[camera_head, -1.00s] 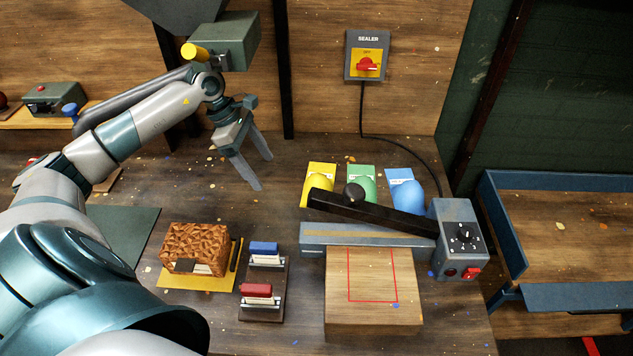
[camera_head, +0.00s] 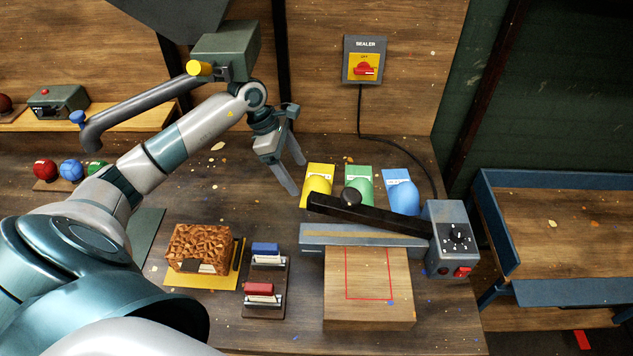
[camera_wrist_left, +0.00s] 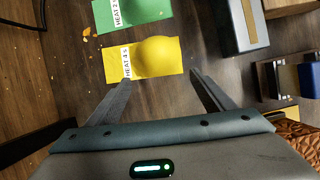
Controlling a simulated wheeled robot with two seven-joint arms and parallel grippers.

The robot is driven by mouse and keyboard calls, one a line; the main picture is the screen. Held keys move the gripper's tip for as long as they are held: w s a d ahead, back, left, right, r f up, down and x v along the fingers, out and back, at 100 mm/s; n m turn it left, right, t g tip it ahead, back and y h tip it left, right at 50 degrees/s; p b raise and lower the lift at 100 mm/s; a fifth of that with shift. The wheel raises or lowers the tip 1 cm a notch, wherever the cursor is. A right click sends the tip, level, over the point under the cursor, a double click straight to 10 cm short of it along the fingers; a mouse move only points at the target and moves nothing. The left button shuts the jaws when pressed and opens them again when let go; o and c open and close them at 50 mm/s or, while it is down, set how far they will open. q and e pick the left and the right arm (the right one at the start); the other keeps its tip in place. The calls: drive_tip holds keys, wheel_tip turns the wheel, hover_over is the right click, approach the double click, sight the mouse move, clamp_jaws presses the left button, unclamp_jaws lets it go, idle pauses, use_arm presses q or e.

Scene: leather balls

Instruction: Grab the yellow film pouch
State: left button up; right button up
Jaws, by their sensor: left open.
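The yellow film pouch (camera_head: 318,185) lies on the table behind the sealer's black arm, at the left of a row of three pouches. My right gripper is not in view.
Green (camera_head: 359,184) and blue (camera_head: 402,190) pouches lie to the right. The sealer's black arm (camera_head: 368,216) is close in front of the pouches. A wooden block (camera_head: 369,300), stamps (camera_head: 265,250) and a brown patterned block (camera_head: 198,248) stand nearer. A blue-edged tray (camera_head: 560,295) is at right.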

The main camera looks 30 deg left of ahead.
sight(310, 179)
use_arm(q)
drive_tip(key=shift+w+d, duration=0.45)
drive_tip(key=shift+d, duration=0.4)
drive_tip(key=shift+w+d+r+p, duration=0.1)
drive_tip(key=shift+w+d+p, duration=0.1)
drive_tip(key=shift+d+p, duration=0.35)
drive_tip(key=p+x, duration=0.2)
drive_tip(key=x, duration=0.2)
drive_tip(key=shift+w+f, duration=0.1)
drive_tip(key=shift+f, duration=0.5)
drive_tip(key=c, duration=1.3)
